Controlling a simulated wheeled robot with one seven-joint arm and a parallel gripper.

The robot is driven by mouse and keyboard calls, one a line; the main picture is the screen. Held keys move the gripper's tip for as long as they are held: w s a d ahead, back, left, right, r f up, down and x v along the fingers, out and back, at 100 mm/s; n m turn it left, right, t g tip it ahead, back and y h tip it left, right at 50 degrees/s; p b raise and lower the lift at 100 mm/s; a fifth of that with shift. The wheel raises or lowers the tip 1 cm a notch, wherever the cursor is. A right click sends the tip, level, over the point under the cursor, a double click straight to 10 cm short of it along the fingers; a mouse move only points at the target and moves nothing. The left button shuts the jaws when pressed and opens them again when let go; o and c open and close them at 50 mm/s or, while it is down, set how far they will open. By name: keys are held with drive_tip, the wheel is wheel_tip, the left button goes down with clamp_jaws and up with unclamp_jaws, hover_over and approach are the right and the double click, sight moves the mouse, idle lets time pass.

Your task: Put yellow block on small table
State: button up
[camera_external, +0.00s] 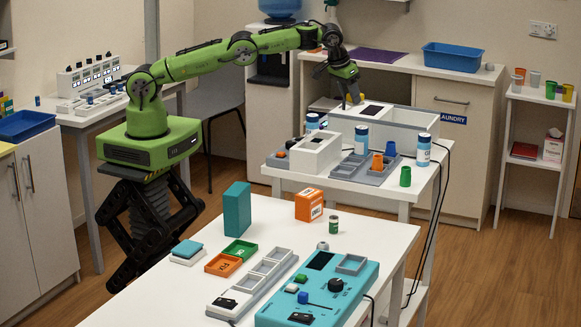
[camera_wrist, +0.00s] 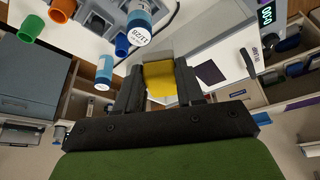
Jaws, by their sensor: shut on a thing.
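My gripper (camera_external: 351,101) is low over the far white table (camera_external: 345,190), among the white boxes at its back. In the wrist view my gripper (camera_wrist: 158,85) is shut on a yellow block (camera_wrist: 160,82), which sits between the two dark fingers. A small narrow white stand (camera_external: 532,98) is at the right by the wall, with several coloured cups on top.
Blue-and-white cans (camera_external: 361,138) and a white box (camera_external: 315,152) crowd the far table, with an orange cup (camera_external: 378,162) and green cup (camera_external: 405,177). A nearer white table (camera_external: 385,240) holds a teal panel (camera_external: 318,290). A counter with a blue bin (camera_external: 452,56) stands behind.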

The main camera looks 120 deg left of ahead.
drive_tip(key=s+a+n, duration=0.2)
drive_tip(key=s+a, duration=0.1)
drive_tip(key=a, duration=0.2)
wheel_tip(320, 180, down, 17)
drive_tip(key=b, duration=0.5)
drive_tip(key=shift+s+r, duration=0.1)
drive_tip(key=shift+s, duration=0.05)
drive_tip(key=shift+f, duration=0.2)
drive_tip(key=o, duration=1.1)
drive_tip(key=shift+r, duration=0.15)
drive_tip(key=v, duration=1.2)
drive_tip(key=shift+w+d+r, duration=0.1)
drive_tip(key=shift+w+d, duration=0.1)
drive_tip(key=shift+d, duration=0.05)
